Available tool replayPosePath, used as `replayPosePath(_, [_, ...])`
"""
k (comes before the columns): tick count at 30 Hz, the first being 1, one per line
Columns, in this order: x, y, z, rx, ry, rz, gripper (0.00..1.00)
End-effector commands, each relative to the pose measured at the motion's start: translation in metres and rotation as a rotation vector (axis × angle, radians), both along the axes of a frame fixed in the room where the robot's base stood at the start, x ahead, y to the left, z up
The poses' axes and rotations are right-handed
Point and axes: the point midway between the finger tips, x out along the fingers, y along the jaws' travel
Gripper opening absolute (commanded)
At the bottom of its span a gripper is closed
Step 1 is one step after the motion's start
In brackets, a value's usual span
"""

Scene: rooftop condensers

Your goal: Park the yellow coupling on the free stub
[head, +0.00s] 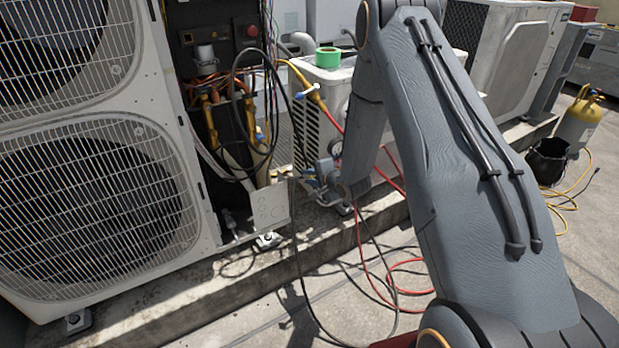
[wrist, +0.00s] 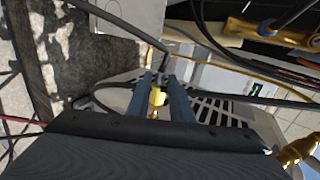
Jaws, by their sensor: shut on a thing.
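My gripper (wrist: 160,88) is shut on the yellow coupling (wrist: 157,97), which shows between its two blue-grey fingers in the wrist view. A dark hose runs close to the fingertips there. In the head view my gripper (head: 314,178) is beside the open service bay of the large condenser, and the coupling is too small to make out. A brass valve body (wrist: 270,33) lies across the top right of the wrist view, and a brass fitting (wrist: 298,150) shows at lower right. I cannot tell which stub is free.
The large condenser (head: 95,245) stands at left, with its open bay (head: 225,110) full of pipes and cables. A smaller condenser (head: 335,75) carries a green tape roll (head: 328,57). Red and black hoses (head: 375,290) loop over the ground.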

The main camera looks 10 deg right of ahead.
Motion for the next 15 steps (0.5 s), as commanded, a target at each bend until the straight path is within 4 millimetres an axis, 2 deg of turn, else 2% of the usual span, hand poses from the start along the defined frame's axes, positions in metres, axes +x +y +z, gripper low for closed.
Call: replayPosePath(15, [0.0022, -0.0067, 0.0001, 0.0, 0.0, 0.0, 0.0])
